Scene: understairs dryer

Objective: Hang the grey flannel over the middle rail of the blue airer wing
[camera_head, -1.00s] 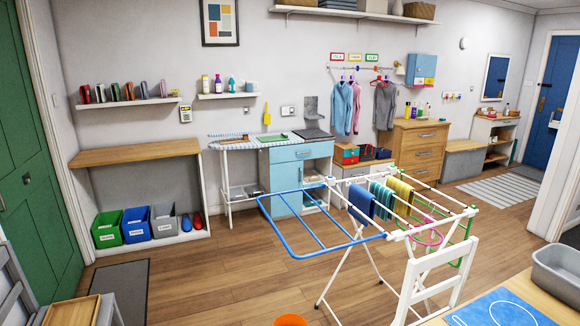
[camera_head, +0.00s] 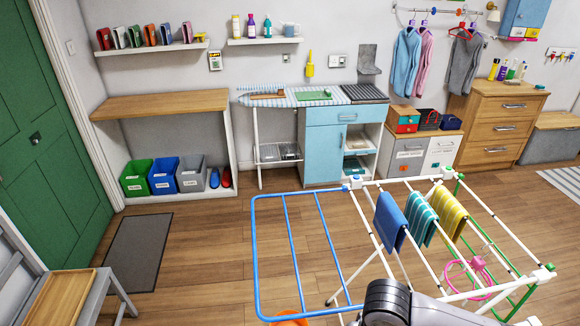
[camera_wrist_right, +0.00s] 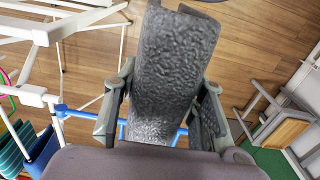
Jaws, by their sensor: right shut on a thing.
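The grey flannel (camera_wrist_right: 172,75), dark and textured, is held in my right gripper (camera_wrist_right: 165,95) in the right wrist view. A strip of it stretches beyond the fingers, and another fold shows by the right-hand finger. The blue airer wing (camera_head: 256,250) extends left from the white airer in the head view. Its inner rails (camera_head: 294,250) are bare. Parts of the blue wing (camera_wrist_right: 75,112) also show behind the gripper in the wrist view. In the head view only a dark part of my right arm shows at the bottom; the flannel is out of that view. My left gripper is not in view.
On the white airer (camera_head: 418,178) hang a blue cloth (camera_head: 390,220), a teal striped cloth (camera_head: 421,218) and a yellow striped cloth (camera_head: 450,213). An orange item (camera_head: 290,318) lies low by the wing. A chair (camera_head: 65,295) stands left.

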